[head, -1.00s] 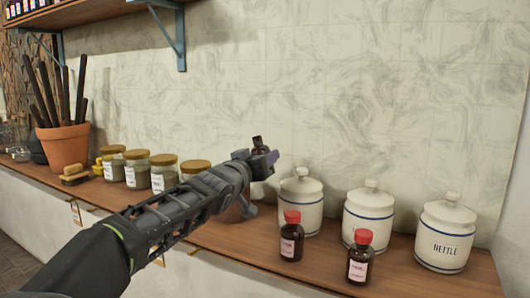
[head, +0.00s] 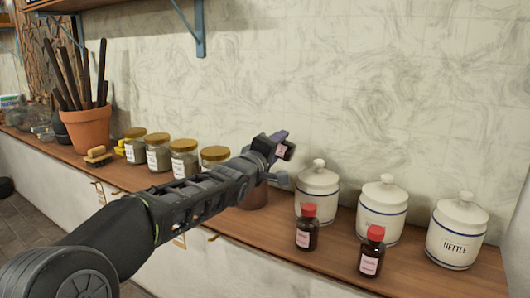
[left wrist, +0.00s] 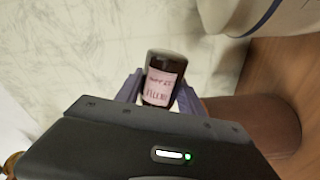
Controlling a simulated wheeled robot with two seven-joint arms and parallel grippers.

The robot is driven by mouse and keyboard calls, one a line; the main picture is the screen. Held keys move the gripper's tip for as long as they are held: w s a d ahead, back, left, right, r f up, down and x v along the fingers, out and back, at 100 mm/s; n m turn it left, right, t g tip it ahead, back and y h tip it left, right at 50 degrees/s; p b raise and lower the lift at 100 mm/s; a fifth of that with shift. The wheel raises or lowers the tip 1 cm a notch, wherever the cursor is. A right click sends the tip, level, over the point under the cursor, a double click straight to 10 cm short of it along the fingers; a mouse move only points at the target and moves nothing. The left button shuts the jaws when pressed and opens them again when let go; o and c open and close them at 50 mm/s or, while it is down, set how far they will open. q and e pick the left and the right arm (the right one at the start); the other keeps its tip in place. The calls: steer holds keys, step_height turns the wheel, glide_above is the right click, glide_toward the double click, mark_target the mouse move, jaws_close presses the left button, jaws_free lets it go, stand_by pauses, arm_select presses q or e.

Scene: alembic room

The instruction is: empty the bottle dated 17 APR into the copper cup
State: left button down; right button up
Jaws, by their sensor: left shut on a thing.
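My left gripper (head: 272,146) is shut on a small dark brown bottle (head: 287,152), held in the air above the counter. The bottle is tipped well over, its end pointing right in the head view. In the left wrist view the bottle (left wrist: 160,78) sits between the fingers, its pink label showing; the print is too blurred to read surely. The copper cup (head: 254,197) stands on the counter below the gripper, partly hidden by my arm; its brown side also shows in the left wrist view (left wrist: 265,125). No liquid stream is visible. My right gripper is out of view.
Two red-capped brown bottles (head: 307,228) (head: 372,252) stand at the counter's front. White lidded canisters (head: 318,194) stand behind, one reading NETTLE (head: 456,232). Several gold-lidded jars (head: 184,158) and a terracotta pot (head: 86,130) are at left. A shelf bracket (head: 199,30) hangs above.

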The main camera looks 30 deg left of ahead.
arm_select(q)
steer(key=shift+r+n+p, duration=0.95)
steer(key=shift+n+p, duration=0.55)
steer(key=shift+p, duration=0.9)
stand_by(1.2)
steer(key=shift+s+a+r+n+p, duration=0.15)
steer(key=shift+r+n+p, duration=0.3)
steer(key=shift+n+p, duration=0.7)
stand_by(0.9)
steer(key=shift+a+r+n+p, duration=0.1)
steer(key=shift+r+n+p, duration=0.25)
steer(key=shift+p, duration=0.5)
steer(key=shift+f, duration=0.1)
steer(key=shift+a+r+n+p, duration=0.2)
steer(key=shift+r+n+p, duration=0.1)
steer(key=shift+n+p, duration=0.45)
steer(key=shift+f, duration=0.1)
steer(key=shift+d+f+m+b, duration=0.2)
steer(key=shift+f+m+b, duration=0.35)
steer(key=shift+b, duration=0.55)
steer(key=shift+d+m+b, duration=0.1)
steer(key=shift+m+b, duration=0.4)
steer(key=shift+m, duration=0.1)
